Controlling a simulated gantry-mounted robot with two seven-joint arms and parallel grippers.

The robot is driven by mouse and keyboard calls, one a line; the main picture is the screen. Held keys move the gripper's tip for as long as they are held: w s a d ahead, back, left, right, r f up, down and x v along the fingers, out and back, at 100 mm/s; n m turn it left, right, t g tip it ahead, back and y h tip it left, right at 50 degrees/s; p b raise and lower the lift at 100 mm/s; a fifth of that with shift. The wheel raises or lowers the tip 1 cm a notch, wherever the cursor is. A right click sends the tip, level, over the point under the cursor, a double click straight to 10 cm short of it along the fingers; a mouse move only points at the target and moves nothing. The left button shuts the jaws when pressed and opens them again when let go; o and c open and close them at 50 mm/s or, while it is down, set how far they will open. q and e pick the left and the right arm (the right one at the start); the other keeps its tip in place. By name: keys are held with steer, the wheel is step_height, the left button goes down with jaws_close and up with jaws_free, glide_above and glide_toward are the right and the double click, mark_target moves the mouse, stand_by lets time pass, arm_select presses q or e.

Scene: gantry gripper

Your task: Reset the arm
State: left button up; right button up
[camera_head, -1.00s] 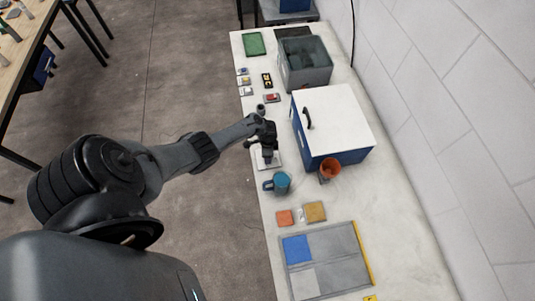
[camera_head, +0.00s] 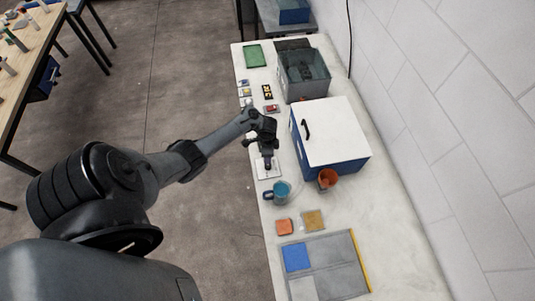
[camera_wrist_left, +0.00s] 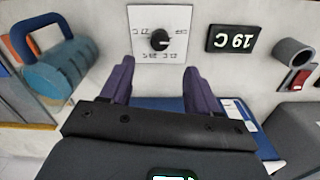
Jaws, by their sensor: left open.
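My left gripper (camera_head: 262,142) is at the end of the arm over the table in the head view. In the left wrist view its two purple fingers (camera_wrist_left: 158,72) stand apart with nothing between them. A white dial plate (camera_wrist_left: 177,18) with a black knob (camera_wrist_left: 159,39) lies beyond the fingertips. The plate also shows in the head view (camera_head: 263,173), partly covered by the gripper. No contact between fingers and knob is visible. My right gripper is in neither view.
A white-topped blue box (camera_head: 333,127) is close on the right. A black display (camera_wrist_left: 231,39) sits beside the dial. A grey divided tray (camera_head: 325,254) lies in front; a grey bin (camera_head: 305,87) stands behind.

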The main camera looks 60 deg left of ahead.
arm_select(q)
steer(key=s+d+f+m+g, duration=0.1)
steer(key=s+d+f, duration=0.25)
steer(key=s, duration=0.25)
steer(key=s+d+f+g, duration=0.1)
steer(key=s+d+f, duration=0.25)
steer(key=s, duration=0.35)
steer(key=s+d+r+t+p, duration=0.15)
steer(key=s+d, duration=0.25)
steer(key=d, duration=0.6)
steer(key=d+r+n+t, duration=0.1)
steer(key=d+r+t, duration=0.1)
steer(key=d+r, duration=0.75)
steer(key=w+r+n+t, duration=0.1)
steer(key=r, duration=0.9)
steer(key=w+r+n+t, duration=0.1)
steer(key=w+r+n, duration=0.1)
steer(key=r, duration=0.8)
steer(key=shift+r+n, duration=0.3)
